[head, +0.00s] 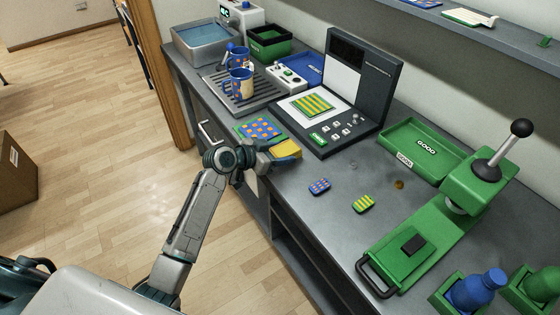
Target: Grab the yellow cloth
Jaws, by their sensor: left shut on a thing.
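The yellow cloth (285,150) is at the front edge of the grey workbench. My left gripper (266,158) reaches in from the lower left and is shut on the cloth. The jaws partly cover the cloth's left side. I cannot tell whether the cloth still touches the bench top. My right gripper is not in view.
A blue card with orange dots (261,129) lies just behind the gripper. Two small patterned pieces, one blue (319,186) and one yellow-green (363,203), lie to the right. A green lever press (440,215) stands farther right.

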